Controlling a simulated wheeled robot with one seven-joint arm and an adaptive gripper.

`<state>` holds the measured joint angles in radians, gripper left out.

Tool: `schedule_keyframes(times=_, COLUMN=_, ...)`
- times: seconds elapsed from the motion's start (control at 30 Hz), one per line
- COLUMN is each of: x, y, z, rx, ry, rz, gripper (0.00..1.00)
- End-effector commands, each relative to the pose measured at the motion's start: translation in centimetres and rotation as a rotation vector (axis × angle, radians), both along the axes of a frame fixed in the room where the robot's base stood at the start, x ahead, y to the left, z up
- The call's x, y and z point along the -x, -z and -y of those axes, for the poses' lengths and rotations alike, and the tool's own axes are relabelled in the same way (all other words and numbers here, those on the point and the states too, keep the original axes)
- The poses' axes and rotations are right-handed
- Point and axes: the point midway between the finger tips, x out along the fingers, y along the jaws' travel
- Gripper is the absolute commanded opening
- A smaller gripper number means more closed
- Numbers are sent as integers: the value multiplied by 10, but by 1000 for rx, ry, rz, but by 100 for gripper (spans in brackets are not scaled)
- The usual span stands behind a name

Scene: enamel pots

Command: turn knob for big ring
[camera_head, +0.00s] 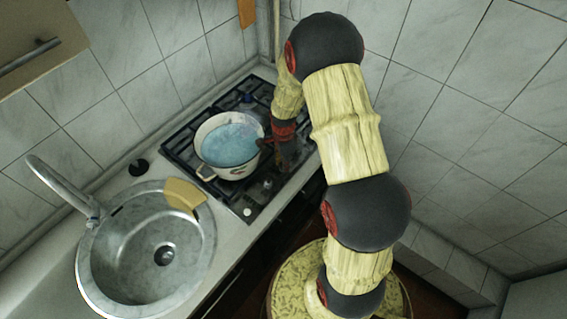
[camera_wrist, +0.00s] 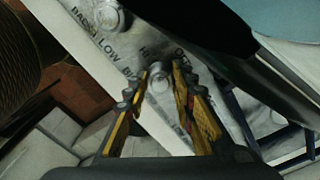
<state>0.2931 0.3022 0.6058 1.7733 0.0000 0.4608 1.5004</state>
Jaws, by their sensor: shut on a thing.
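My gripper (camera_wrist: 158,85) is shut on this knob, one yellow finger on each side. The fingers partly cover the lettering, so I cannot tell the knob's setting. In the head view, my gripper (camera_head: 284,158) points down at the stove's right front, and the gripped knob is hard to make out.
A white enamel pot (camera_head: 229,146) with bluish contents stands on the stove, just left of my gripper. A second knob (camera_wrist: 109,17) is near the top of the wrist view. A round sink (camera_head: 145,249) with a faucet (camera_head: 67,191) and a yellowish piece (camera_head: 184,194) on its rim is left.

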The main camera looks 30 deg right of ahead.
Motion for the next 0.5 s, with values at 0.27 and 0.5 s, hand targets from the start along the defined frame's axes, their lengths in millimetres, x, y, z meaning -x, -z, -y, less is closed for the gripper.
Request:
schedule_keyframes(times=0.27, x=-2, y=-1, z=0, rx=1, ry=154, rz=3, gripper=0)
schedule_keyframes(times=0.5, x=-2, y=-1, z=0, rx=1, ry=217, rz=3, gripper=0)
